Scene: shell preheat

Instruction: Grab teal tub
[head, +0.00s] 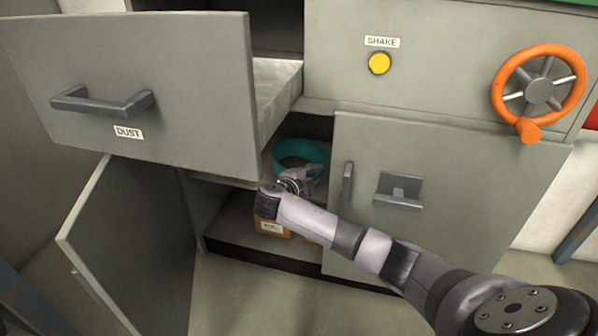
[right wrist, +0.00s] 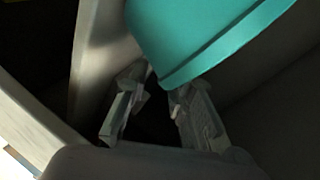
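The teal tub (head: 290,163) stands inside the open lower cabinet, under the pulled-out DUST drawer. Its round rim shows, and my right gripper hides part of its lower front. My right gripper (head: 300,178) reaches into the cabinet at the tub's near side. In the right wrist view the fingers (right wrist: 158,90) are apart with a dark gap between them. The tub (right wrist: 205,35) fills the top there, its lower edge close to the fingertips; I cannot tell whether they touch. My left gripper is not in view.
The DUST drawer (head: 180,85) juts out above the tub's left side. The left cabinet door (head: 135,245) is open; the right door (head: 440,200) is shut. An orange-brown labelled container (head: 270,228) stands low in the cabinet, below my wrist. An orange handwheel (head: 540,93) is at upper right.

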